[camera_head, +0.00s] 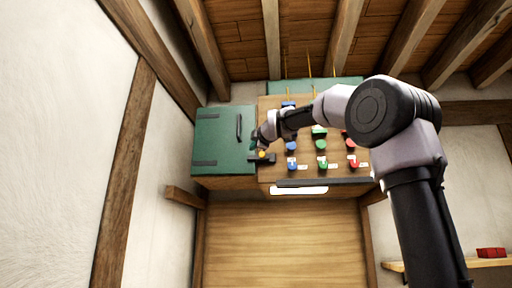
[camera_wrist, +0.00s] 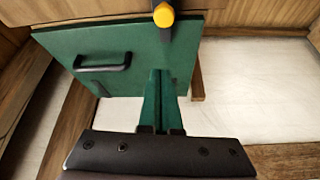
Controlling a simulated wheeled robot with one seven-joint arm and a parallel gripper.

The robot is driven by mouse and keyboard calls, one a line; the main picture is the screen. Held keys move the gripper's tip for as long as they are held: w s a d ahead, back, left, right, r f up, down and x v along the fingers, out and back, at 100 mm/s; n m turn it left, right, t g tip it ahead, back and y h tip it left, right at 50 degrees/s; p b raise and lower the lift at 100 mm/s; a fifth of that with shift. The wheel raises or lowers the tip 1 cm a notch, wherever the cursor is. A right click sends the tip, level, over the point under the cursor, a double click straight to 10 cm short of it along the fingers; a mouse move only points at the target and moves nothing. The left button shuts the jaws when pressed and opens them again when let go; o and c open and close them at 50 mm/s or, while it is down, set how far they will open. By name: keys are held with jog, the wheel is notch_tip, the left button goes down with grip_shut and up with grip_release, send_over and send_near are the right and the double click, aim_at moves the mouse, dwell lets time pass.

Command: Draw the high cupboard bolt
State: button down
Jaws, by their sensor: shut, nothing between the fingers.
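The high cupboard has a green door (camera_head: 222,142) with a black handle (camera_head: 239,127) in the head view. A dark bolt (camera_head: 254,159) with a yellow knob (camera_head: 262,154) sits low at the door's right edge, beside the wooden board. My gripper (camera_head: 257,142) is just above the knob, partly hidden by my wrist. In the wrist view the yellow knob (camera_wrist: 163,16) and dark bolt (camera_wrist: 166,36) are at the top, over the green door (camera_wrist: 110,75). My fingers (camera_wrist: 160,72) are shut together and empty, apart from the knob in that picture.
The wooden board (camera_head: 307,175) right of the door carries several blue, green and red pegs with white labels. A dark bar with a lit strip (camera_head: 300,190) runs under it. Ceiling beams are close above; a wall shelf with a red box (camera_head: 491,253) is at lower right.

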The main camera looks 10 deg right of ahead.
aim_at(258, 156)
jog(key=w+d, duration=0.2)
jog(key=w, duration=0.4)
jog(key=shift+d+f, duration=0.15)
jog(key=shift+d, duration=0.25)
